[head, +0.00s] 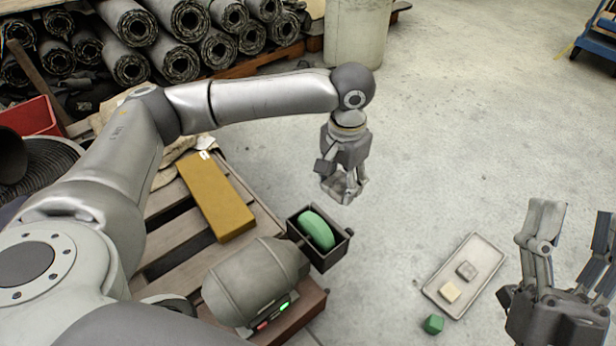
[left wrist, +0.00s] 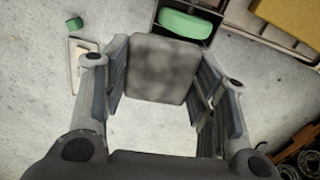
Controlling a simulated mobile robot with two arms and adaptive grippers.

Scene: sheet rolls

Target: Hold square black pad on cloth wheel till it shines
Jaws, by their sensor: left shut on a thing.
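A square dark grey pad (left wrist: 160,68) with a dull, blotchy face is held between the fingers of my left gripper (left wrist: 160,88). In the head view, my left gripper (head: 343,190) hangs above the floor, to the right of and apart from the green wheel (head: 316,230). The fingers hide most of the pad there. The wheel sits in a dark open box at the right end of a grey bench motor (head: 250,283), and also shows beyond the pad in the left wrist view (left wrist: 186,25). My right gripper (head: 575,228) is open and empty at the right.
A yellow-brown block (head: 217,198) lies on a wooden pallet (head: 172,237) behind the motor. A shallow tray (head: 490,255) with a grey and a cream block lies on the floor. A green block (head: 433,324) lies beside it. Sheet rolls (head: 180,20) are stacked behind. Mid-floor is clear.

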